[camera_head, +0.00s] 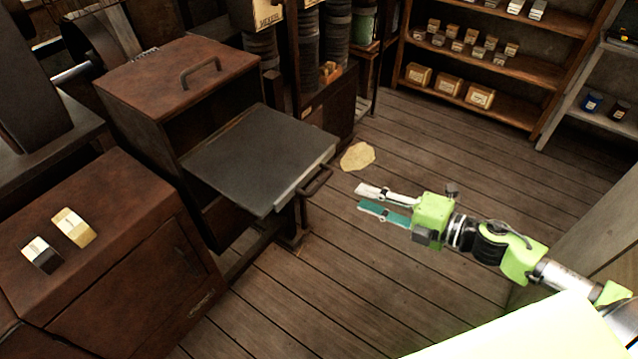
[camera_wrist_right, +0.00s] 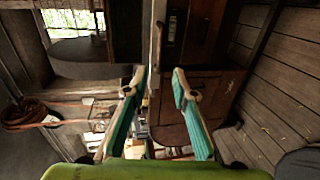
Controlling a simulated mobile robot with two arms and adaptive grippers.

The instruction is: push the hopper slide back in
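The hopper slide (camera_head: 262,158) is a flat dark tray, pulled out of the front of a rusty brown box, the hopper (camera_head: 180,75). A dark bar handle (camera_head: 316,181) sits on the slide's front edge. My right gripper (camera_head: 372,200) is to the right of the handle, apart from it, with its fingers pointing toward it. In the right wrist view the two teal-padded fingers (camera_wrist_right: 160,85) stand apart with nothing between them, and the slide's handle (camera_wrist_right: 172,27) shows beyond them. My left gripper is not in view.
A brown cabinet (camera_head: 110,250) with two small blocks on top stands at the lower left. Shelves (camera_head: 500,62) with small boxes stand at the back right. A pale yellowish patch (camera_head: 358,156) lies on the floor near the slide. The wooden floor in front is clear.

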